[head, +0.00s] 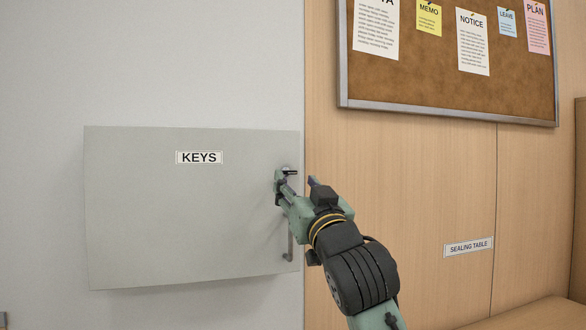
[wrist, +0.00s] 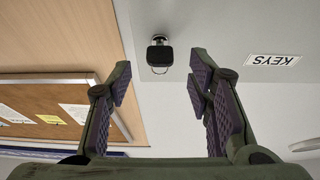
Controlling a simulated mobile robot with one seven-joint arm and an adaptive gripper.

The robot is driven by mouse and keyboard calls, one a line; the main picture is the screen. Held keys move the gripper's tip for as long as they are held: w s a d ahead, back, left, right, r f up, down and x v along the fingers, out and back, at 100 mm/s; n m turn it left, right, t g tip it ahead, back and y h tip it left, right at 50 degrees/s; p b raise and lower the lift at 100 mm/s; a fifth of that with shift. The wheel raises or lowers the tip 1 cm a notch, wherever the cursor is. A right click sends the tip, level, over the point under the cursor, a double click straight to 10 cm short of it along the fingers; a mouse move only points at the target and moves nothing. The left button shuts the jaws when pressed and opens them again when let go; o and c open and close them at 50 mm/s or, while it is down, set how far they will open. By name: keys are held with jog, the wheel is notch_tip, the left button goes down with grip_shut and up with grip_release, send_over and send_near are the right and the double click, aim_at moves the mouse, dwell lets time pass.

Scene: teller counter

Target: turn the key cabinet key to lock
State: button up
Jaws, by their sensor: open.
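The grey key cabinet (head: 150,220) with a KEYS label is on the wall in the head view, its door flush in its frame. Its key (head: 291,171) sits in the lock at the upper right edge of the door, partly hidden by my gripper. In the wrist view, which is upside down, the key (wrist: 160,52) shows as a dark block with a thin ring. My gripper (wrist: 160,80) is open and empty, with a finger on each side of the key's line. The key appears just beyond the fingertips, apart from both. In the head view, my gripper (head: 296,183) is at the lock.
A framed cork board (head: 440,75) with notices hangs at the upper right. Wood panelling (head: 400,180) with a SEALING TABLE sign (head: 468,247) is on the right. The space around the fingers looks clear.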

aim_at(289, 172)
jog(key=shift+p+x, duration=0.55)
jog(key=shift+x, duration=1.8)
grip_shut()
